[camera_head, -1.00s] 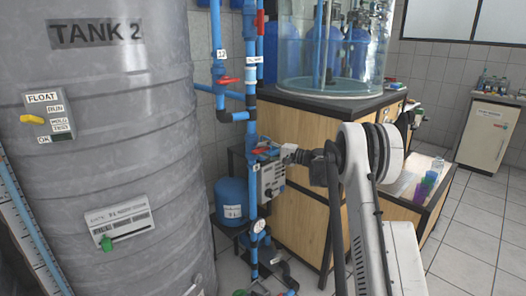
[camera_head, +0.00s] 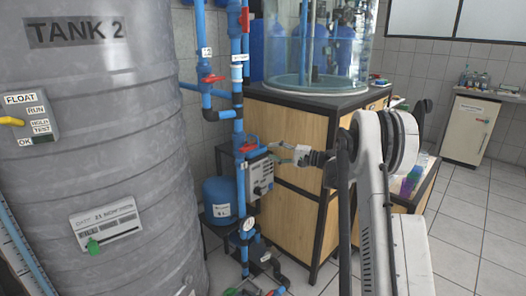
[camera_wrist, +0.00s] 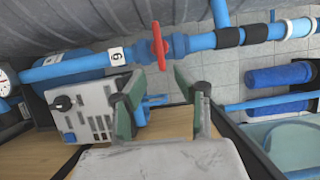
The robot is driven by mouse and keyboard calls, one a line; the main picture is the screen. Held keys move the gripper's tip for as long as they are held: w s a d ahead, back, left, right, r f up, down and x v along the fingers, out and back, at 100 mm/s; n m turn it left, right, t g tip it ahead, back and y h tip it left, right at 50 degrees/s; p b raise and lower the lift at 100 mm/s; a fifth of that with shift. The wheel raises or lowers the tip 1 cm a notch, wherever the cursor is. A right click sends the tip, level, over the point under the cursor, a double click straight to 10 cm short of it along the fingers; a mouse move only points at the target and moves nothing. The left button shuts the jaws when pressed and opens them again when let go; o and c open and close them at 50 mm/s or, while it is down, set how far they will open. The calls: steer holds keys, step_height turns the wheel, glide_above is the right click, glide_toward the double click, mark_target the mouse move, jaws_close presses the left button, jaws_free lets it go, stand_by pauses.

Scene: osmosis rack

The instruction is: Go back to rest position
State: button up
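My gripper (camera_head: 279,150) is held out to the left, in front of the blue pipework and beside the grey control box (camera_head: 260,176). In the wrist view my gripper (camera_wrist: 158,82) has its two green-sided fingers spread apart, with nothing held between them. A red valve handle (camera_wrist: 158,45) on a blue pipe lies beyond the fingertips and apart from them. The control box also shows in the wrist view (camera_wrist: 93,108), left of the fingers, with a black knob and several small buttons.
Tank 2 (camera_head: 100,150) fills the left side. The wooden cabinet (camera_head: 290,125) with a clear cylindrical tank (camera_head: 318,45) stands behind my arm. A low bench with coloured cups (camera_head: 410,183) is at the right. Tiled floor (camera_head: 475,235) is free at the lower right.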

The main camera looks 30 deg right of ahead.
steer(key=shift+v, duration=0.9)
steer(key=s+a+r+n+g+h+p, duration=0.1)
steer(key=s+a+r+g+h, duration=0.1)
steer(key=s+a+r, duration=0.45)
steer(key=s+a+r+n+g+h+p, duration=0.15)
steer(key=s+a, duration=0.25)
steer(key=a, duration=0.5)
steer(key=s+a+r+n+g+h+p, duration=0.1)
steer(key=s+a+r+g+p, duration=0.1)
steer(key=s+a+r, duration=0.45)
steer(key=s+a+f+n+h+p, duration=0.1)
steer(key=s+a+n+h+p, duration=0.1)
steer(key=s, duration=1.3)
steer(key=s+a+f+n+h+p, duration=0.2)
steer(key=s+a+n+h, duration=0.2)
steer(key=s, duration=1.1)
steer(key=shift+a+f+g+h+p, duration=0.15)
steer(key=shift+a+g+h+p, duration=0.25)
steer(key=shift+a+h, duration=0.35)
